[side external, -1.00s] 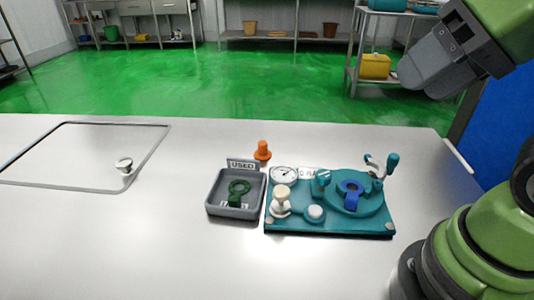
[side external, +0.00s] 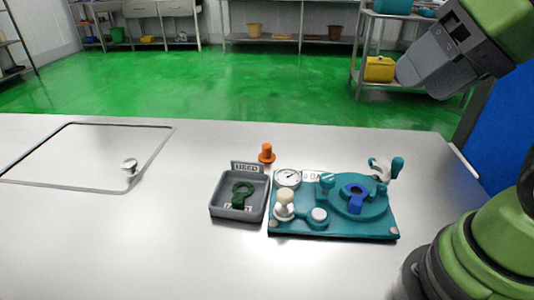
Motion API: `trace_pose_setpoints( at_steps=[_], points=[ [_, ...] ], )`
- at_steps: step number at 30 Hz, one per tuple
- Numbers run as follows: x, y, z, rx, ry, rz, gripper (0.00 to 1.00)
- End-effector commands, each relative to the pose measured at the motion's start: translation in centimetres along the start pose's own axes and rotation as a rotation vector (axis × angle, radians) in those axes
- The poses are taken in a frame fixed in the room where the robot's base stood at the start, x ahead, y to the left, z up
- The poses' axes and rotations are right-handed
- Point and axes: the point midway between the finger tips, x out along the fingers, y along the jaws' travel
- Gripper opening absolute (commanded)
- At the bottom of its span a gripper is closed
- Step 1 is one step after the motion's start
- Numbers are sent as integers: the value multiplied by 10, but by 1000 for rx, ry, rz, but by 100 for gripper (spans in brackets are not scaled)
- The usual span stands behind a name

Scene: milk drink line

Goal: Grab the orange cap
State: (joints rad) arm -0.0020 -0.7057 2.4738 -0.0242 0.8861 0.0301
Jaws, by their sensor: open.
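The orange cap (side external: 266,153) stands on the steel table behind the grey tray and the teal fixture. It looks upright, narrower at the top, with a wider base. My gripper (side external: 415,83) is at the upper right, high above the table and well away from the cap. Its fingers point down to the left and nothing shows between them. The gap between the fingers is hard to see from this side.
A grey tray (side external: 216,210) marked USED holds a dark green ring part (side external: 242,194). The teal fixture (side external: 340,229) carries a gauge (side external: 287,178), a blue part (side external: 355,197) and a clamp handle (side external: 397,167). Table between lid and tray is clear.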

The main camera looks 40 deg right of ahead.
Motion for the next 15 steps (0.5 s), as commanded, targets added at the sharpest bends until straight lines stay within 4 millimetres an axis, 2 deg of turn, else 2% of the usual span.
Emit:
trace_pose_setpoints(
  at_steps=[5, 8, 11, 15],
  points=[
    [24, 1, -43, 22, -11, 113, 56],
    [48, 2, -74, 30, -5, 185, 56],
    [78, 3, -101, 29, 3, 246, 56],
    [129, 5, -131, 13, 15, 310, 56]
  ],
)
